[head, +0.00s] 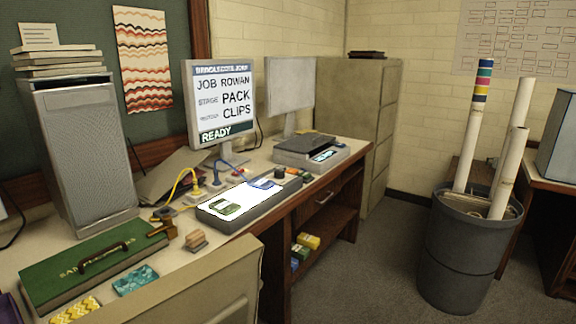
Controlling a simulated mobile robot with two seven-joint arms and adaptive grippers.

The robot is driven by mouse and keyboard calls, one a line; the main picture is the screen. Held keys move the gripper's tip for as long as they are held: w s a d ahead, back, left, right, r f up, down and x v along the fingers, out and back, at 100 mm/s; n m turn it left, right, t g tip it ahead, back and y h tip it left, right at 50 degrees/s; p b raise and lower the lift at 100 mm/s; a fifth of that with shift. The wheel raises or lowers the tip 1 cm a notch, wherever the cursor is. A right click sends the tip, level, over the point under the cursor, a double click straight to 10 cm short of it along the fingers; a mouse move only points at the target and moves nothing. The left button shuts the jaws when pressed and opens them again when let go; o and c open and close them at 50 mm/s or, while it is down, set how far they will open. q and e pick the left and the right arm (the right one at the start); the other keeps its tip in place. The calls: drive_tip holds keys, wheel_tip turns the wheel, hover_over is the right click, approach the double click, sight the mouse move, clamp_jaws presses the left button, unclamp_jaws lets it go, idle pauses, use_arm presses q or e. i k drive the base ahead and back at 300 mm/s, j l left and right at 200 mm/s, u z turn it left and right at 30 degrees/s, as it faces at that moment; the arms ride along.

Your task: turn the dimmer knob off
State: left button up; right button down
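A small dark round piece (280,172) on the desk, just behind the right end of the light box, looks like the dimmer knob. It is too small to read its setting. The light box (262,209) is a flat grey case on the desk, and its top panel glows white at the left part. Green and blue pieces lie on that panel. Neither of my grippers is in view.
Yellow and blue cables (182,179) rise behind the light box. A monitor (220,103) reads "READY". A beige panel (200,285) stands in front. A grey bin (460,250) with rolls stands right, beyond open floor.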

sight(278, 174)
drive_tip(key=i+l, duration=0.75)
drive_tip(key=i+l+u, duration=0.1)
drive_tip(key=i+l, duration=0.65)
drive_tip(key=l, duration=0.25)
